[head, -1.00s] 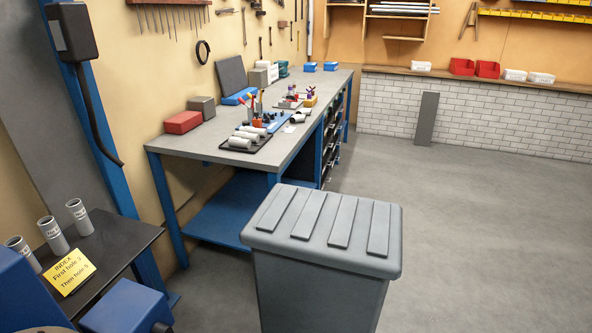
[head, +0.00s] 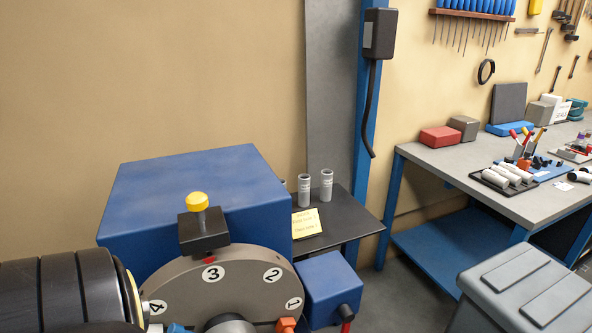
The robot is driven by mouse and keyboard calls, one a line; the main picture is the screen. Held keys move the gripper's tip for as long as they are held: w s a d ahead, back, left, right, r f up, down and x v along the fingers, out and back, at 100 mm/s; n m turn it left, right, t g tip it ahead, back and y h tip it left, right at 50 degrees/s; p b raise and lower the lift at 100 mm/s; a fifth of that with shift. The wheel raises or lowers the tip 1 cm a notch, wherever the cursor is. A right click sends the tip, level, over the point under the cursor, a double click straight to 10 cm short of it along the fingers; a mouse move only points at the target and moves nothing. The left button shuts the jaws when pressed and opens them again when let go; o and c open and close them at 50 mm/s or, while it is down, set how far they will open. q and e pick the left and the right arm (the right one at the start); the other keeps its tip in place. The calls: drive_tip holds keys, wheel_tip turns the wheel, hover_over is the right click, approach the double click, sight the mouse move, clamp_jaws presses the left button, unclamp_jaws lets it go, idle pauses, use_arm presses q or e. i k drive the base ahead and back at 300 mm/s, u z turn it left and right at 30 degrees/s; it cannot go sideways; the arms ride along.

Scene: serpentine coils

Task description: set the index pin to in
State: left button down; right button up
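The index pin (head: 198,204) has a yellow knob on a short metal stem. The knob stands a little above a black block (head: 203,232), with some stem showing between them. The block sits at the top edge of a grey round index plate (head: 240,276) marked 1 to 4. The number 3 is just below the block, beside a small red mark. The pin's lower end is hidden, so I cannot see whether it sits in a hole. Neither of my grippers is in view.
A blue housing (head: 200,190) stands behind the plate; a smaller blue box (head: 330,285) is at its right. A dark banded cylinder (head: 60,290) fills the lower left. A yellow note (head: 306,223) and grey tubes are on a dark shelf (head: 350,222). A grey bin (head: 530,290) stands right.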

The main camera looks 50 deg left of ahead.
sight(197, 202)
drive_tip(key=k, duration=0.5)
drive_tip(key=u, duration=1.25)
drive_tip(key=i, duration=0.3)
drive_tip(key=u, duration=0.65)
